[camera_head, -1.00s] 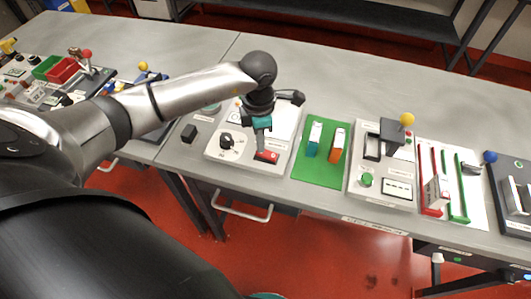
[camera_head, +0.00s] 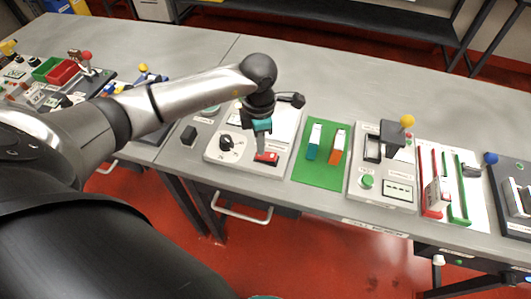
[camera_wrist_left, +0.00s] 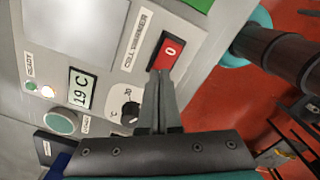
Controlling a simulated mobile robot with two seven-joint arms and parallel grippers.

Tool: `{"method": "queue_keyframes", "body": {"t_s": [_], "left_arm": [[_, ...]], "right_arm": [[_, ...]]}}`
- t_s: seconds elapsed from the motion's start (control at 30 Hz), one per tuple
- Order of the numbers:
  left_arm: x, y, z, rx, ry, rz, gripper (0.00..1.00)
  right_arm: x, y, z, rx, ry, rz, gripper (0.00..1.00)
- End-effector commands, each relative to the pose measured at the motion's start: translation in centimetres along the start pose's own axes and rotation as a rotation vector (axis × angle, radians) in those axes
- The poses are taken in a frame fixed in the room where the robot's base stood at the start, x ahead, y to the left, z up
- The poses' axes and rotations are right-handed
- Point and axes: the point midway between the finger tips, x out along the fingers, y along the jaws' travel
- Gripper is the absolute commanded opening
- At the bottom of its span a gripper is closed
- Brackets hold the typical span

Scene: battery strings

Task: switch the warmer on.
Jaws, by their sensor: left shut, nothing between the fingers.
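The warmer is a light grey panel (camera_head: 216,153) on the bench. Its red rocker switch (camera_head: 268,157) is at its front right. In the left wrist view the switch (camera_wrist_left: 169,50) shows a white 0, beside a label reading CELL WARMER. A black dial (camera_head: 227,143) sits left of the switch. My left gripper (camera_head: 262,152) is shut and empty, pointing down at the switch. In the left wrist view its fingertips (camera_wrist_left: 162,74) are at the switch's near end; I cannot tell whether they touch. My right gripper is out of view.
Right of the warmer lie a green mat (camera_head: 320,171) with upright blocks, a grey panel with a yellow-knobbed lever (camera_head: 407,121), and red and green rails. A small black block (camera_head: 189,134) stands to the left. The bench behind is clear.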

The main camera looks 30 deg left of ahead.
Motion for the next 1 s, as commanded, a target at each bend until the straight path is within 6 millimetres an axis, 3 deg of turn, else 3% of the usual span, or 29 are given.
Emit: {"method": "queue_keyframes", "body": {"t_s": [0.7,1.0], "left_arm": [[-6.0,0.0,0.0,0.0,0.001,0.001,0.0],[-6.2,0.0,-0.1,0.0,0.001,0.0,0.0]], "right_arm": [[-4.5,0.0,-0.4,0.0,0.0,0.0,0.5],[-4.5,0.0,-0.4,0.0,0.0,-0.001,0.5]]}}
